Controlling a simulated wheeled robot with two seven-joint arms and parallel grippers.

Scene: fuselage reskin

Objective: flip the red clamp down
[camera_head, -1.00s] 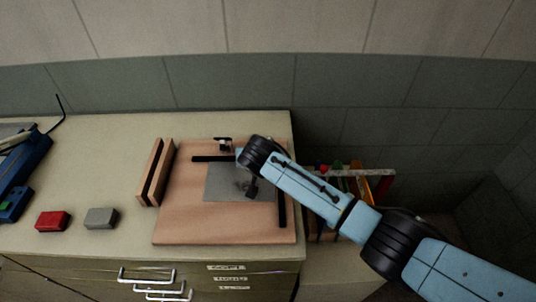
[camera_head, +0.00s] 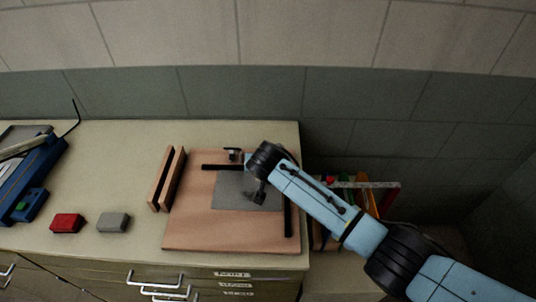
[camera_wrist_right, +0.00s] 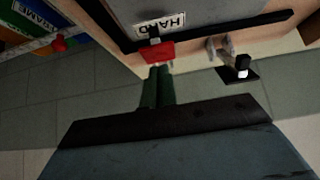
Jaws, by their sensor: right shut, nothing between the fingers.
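My right gripper (camera_wrist_right: 160,72) is shut and empty. Its fingertips are right at the red part in the wrist view; I cannot tell whether they touch it. My left gripper is not in view.
A metal and black clamp (camera_wrist_right: 238,68) stands beside the red part. Black strips (camera_head: 222,167) edge the sheet. Wooden blocks (camera_head: 166,180), a red block (camera_head: 67,223), a grey block (camera_head: 113,222) and a blue tray (camera_head: 38,175) lie left. Coloured items (camera_head: 360,195) stand right, beyond the counter.

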